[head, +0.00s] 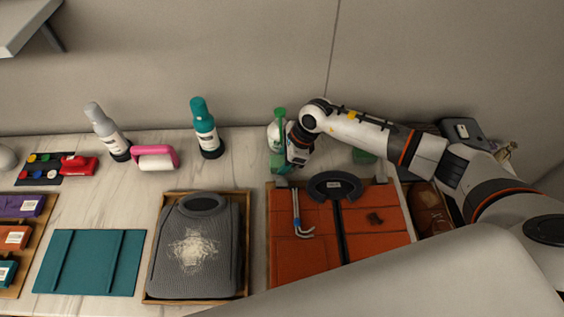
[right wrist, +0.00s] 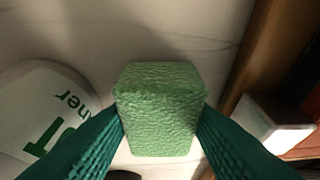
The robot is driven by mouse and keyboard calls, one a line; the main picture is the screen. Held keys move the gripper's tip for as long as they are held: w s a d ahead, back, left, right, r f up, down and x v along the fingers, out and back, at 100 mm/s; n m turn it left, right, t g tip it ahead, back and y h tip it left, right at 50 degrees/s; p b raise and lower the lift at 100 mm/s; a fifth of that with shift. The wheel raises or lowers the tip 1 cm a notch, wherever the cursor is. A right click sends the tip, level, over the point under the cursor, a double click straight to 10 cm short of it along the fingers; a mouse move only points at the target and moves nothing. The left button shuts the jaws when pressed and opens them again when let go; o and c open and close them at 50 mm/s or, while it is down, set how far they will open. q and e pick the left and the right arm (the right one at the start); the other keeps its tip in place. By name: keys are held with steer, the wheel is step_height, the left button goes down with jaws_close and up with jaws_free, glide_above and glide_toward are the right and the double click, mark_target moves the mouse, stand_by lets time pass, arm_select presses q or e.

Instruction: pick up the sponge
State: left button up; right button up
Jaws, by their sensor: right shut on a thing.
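The green sponge (right wrist: 160,108) is between the two teal fingers of my right gripper (right wrist: 160,118) in the right wrist view, with a finger against each side. In the head view my right gripper (head: 284,164) is at the back of the counter, beside the white spray bottle with a green nozzle (head: 280,114). The sponge is hard to make out there beside the fingers. I cannot tell whether it touches the counter. My left gripper is not in view.
The bottle (right wrist: 45,105) stands close at the left in the right wrist view. An orange tool panel (head: 300,258) lies in front of the gripper. A teal bottle (head: 205,130) stands further left.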

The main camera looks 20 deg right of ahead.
steer(key=shift+r, duration=0.1)
steer(key=shift+r+b, duration=0.3)
steer(key=shift+r, duration=0.35)
step_height(320, 180, up, 5)
steer(key=shift+r+b, duration=0.2)
steer(key=shift+b, duration=0.75)
steer(key=s+d+b, duration=0.2)
steer(key=d, duration=0.6)
steer(key=s+d+b, duration=0.3)
steer(key=d, duration=0.6)
steer(key=shift+d+b, duration=0.15)
steer(key=shift+b, duration=0.2)
